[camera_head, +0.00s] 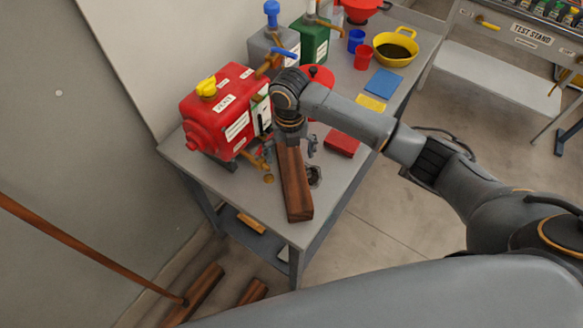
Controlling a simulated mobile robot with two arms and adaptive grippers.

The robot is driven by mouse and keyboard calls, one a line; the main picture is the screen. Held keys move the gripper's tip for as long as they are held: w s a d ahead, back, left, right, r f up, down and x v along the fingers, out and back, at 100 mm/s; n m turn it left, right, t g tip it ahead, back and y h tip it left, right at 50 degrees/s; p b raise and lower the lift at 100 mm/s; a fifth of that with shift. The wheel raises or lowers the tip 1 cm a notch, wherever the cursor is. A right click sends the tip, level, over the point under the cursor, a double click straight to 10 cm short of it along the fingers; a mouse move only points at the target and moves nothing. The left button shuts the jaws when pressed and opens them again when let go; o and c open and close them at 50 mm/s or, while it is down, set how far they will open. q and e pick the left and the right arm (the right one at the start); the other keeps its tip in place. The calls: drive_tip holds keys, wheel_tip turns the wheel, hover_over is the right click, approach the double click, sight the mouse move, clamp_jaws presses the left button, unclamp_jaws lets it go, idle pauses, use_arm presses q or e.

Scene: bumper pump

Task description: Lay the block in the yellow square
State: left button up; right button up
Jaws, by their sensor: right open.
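A long dark wooden block (295,190) lies on the grey workbench (246,190), its near end close to the front edge. Whether the fingers touch the block cannot be told. My left gripper is not in view.
A red pump unit (228,112) stands left of the gripper. A red slab (341,142) and a blue square (384,82) lie near the yellow square. Blue and red cups and a yellow bowl (396,47) stand behind. More wooden pieces (203,288) lie below.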

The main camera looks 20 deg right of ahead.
sight(291, 164)
drive_tip(key=f+p, duration=0.1)
drive_tip(key=f, duration=0.1)
drive_tip(key=shift+s+d+f+p, duration=0.15)
drive_tip(key=shift+s+f+p, duration=0.15)
drive_tip(key=shift+f+p, duration=0.1)
wheel_tip(291, 164, down, 2)
drive_tip(key=shift+w+f, duration=0.1)
drive_tip(key=shift+f, duration=0.1)
drive_tip(key=shift+c, duration=1.3)
drive_tip(key=c, duration=1.4)
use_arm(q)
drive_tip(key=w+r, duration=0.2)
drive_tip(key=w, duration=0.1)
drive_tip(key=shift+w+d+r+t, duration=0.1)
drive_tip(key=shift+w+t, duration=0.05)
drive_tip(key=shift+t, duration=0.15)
use_arm(e)
clamp_jaws()
use_arm(q)
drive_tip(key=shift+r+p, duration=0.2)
drive_tip(key=shift+p, duration=0.1)
use_arm(e)
drive_tip(key=shift+r, duration=0.2)
